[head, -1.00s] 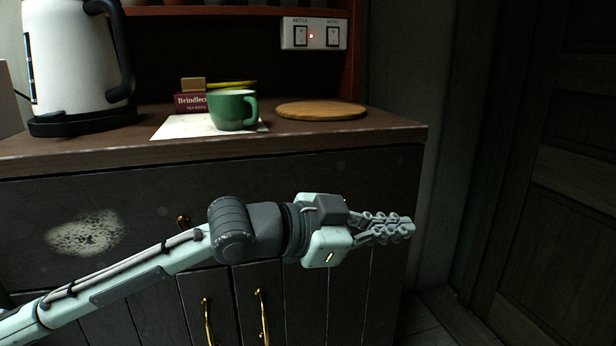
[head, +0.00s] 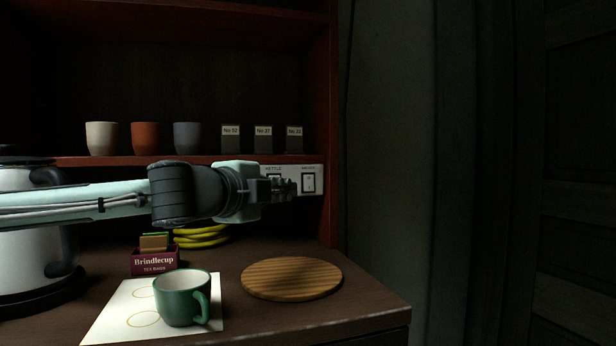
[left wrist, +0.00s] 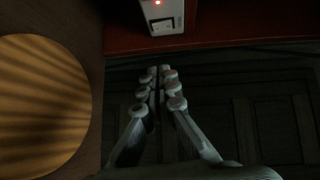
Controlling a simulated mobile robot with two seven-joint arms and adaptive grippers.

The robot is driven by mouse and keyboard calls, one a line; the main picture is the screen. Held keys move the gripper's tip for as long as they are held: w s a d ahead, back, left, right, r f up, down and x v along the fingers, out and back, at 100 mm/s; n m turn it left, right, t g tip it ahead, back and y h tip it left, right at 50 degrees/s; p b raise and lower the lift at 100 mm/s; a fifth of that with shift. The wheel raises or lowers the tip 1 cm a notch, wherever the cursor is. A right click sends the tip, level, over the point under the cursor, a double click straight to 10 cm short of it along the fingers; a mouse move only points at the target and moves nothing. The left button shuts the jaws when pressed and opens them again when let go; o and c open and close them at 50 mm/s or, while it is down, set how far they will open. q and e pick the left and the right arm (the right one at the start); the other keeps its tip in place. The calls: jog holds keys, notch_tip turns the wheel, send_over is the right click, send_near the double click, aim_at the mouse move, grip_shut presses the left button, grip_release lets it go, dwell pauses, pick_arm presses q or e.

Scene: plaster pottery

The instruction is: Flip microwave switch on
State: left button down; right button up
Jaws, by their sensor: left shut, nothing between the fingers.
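A white switch panel (head: 317,171) is mounted below the shelf in the head view. Its right switch (head: 308,183), the microwave one by position, is a white rocker in a dark frame and shows clear. The kettle switch on its left is mostly hidden behind my gripper. My left gripper (head: 291,188) is shut and empty, its fingertips in front of the panel just left of the right switch. In the left wrist view the shut fingers (left wrist: 160,72) point toward the panel (left wrist: 148,10), apart from it in the picture, where one rocker (left wrist: 164,25) shows. My right gripper is not in view.
The counter holds a round wooden board (head: 291,279), a green mug (head: 181,299) on a paper sheet (head: 112,310), a tea box (head: 154,261), bananas (head: 203,240) and a kettle (head: 30,250). Cups (head: 145,138) and small labelled boxes (head: 263,139) stand on the shelf above.

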pick_arm(q)
jog(key=shift+s, duration=0.15)
send_near(314, 190)
jog(key=d, duration=0.4)
jog(key=shift+w+a+f+p, duration=0.1)
jog(key=shift+w+a+p, duration=0.15)
jog(key=shift+w, duration=0.6)
jog(key=shift+w+a+p, duration=0.25)
jog(key=shift+w, duration=0.6)
jog(key=shift+w+a+f+p, duration=0.1)
jog(key=shift+w+a+p, duration=0.15)
jog(key=shift+w, duration=0.65)
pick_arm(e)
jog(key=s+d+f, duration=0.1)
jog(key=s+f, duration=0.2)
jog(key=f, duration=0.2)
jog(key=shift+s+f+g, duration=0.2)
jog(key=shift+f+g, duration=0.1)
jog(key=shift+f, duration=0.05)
pick_arm(q)
jog(key=shift+d, duration=0.1)
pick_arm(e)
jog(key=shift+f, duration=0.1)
